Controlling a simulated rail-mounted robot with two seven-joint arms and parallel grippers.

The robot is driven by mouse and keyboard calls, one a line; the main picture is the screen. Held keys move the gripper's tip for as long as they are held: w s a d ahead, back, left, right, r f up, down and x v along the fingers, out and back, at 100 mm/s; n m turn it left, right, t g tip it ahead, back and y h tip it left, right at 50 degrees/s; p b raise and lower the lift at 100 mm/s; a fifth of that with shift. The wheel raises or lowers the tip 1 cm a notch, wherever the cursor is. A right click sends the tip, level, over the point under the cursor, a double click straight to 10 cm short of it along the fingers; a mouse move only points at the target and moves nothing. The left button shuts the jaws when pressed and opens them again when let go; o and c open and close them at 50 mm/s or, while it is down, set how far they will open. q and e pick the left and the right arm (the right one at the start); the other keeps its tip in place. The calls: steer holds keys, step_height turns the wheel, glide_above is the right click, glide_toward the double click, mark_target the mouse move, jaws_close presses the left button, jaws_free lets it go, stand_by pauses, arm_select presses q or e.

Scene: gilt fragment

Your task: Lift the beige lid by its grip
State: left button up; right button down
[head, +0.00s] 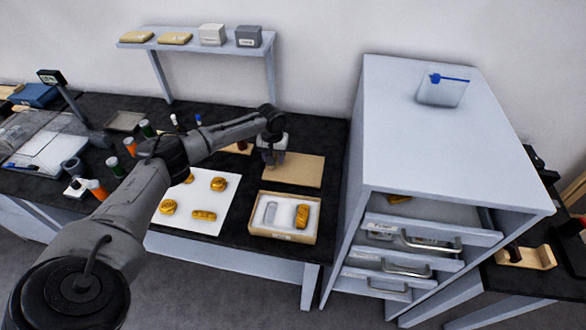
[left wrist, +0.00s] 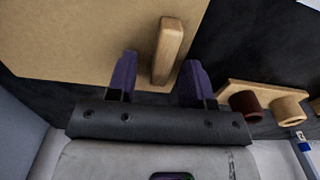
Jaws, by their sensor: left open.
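The beige lid (head: 305,169) is a flat rectangular board lying on the black tabletop. It fills the upper left of the left wrist view (left wrist: 75,35). Its grip (left wrist: 168,50) is a pale wooden bar standing out from the lid. In the head view the grip is hidden by my gripper. My left gripper (head: 273,160) is over the lid's left part. My right gripper is not in view.
A grey drawer cabinet (head: 440,140) rises to the right. A wooden rack (left wrist: 235,88) with round holders is beside the lid.

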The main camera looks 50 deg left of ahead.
arm_select(q)
steer(key=shift+c, duration=0.4)
jaws_close()
steer(key=shift+r, duration=0.1)
step_height(320, 180, up, 9)
steer(key=shift+r+p, duration=0.15)
steer(key=shift+p, duration=0.95)
step_height(320, 180, up, 7)
steer(key=p, duration=0.9)
steer(key=shift+f, duration=0.2)
